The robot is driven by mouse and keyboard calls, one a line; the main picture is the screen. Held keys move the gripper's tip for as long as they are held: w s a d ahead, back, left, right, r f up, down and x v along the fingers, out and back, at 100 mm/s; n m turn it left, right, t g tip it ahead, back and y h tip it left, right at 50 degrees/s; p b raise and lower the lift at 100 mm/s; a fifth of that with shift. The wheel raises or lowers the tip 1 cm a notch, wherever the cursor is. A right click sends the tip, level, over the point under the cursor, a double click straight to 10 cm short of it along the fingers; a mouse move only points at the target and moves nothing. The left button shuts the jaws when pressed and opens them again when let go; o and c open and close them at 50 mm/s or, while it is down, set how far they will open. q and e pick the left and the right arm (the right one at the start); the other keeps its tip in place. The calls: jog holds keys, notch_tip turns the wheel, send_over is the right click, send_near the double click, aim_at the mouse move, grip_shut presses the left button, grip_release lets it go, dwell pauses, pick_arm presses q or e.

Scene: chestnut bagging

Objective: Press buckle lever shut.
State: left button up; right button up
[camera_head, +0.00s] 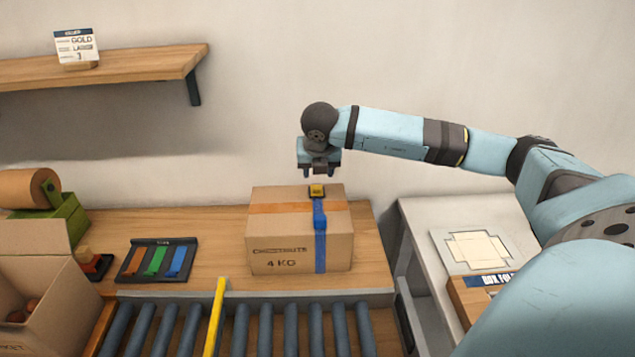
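A closed cardboard box (275,254) marked "CHESTNUTS 4 KG" stands on the wooden bench, with orange tape (280,208) across its top. A blue strap (320,240) runs over the top and down the front of the box. A buckle with a yellow lever (317,190) sits on the strap at the top of the box; the lever's exact angle is too small to tell. My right gripper (321,174), on the arm from the right, points down just above the buckle, apart from it. Its fingers are spread with nothing between them. My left gripper is out of view.
A rack of orange, green and blue strips (157,260) lies left of the box. A roller conveyor (290,328) with a yellow bar (215,317) runs in front. An open carton (38,280) holds chestnuts at left. A side table (415,212) stands right, beyond a gap.

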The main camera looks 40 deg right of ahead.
jog(key=shift+v, duration=2.4)
